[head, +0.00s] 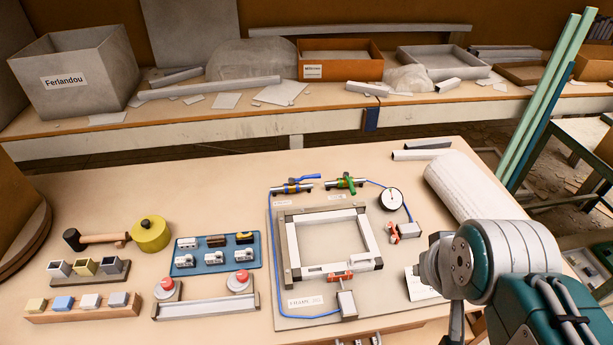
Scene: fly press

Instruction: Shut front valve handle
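Two small valves lie at the back of the grey fixture board (277,250). The left valve has a blue handle (306,178), which seems to run roughly along its body. The right valve has a green handle (347,182), whose angle is too small to read surely. I cannot tell which is the front one. The small labels below them are unreadable. My gripper (458,325) shows only in part at the lower right, nearer than the board and apart from both valves. Its fingertips are cut off or hidden, so its opening cannot be seen.
A metal frame (291,247) sits mid-board, with a round gauge (391,199) and orange-handled clamps (340,277) by it. A white roll (470,187) lies to the right.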

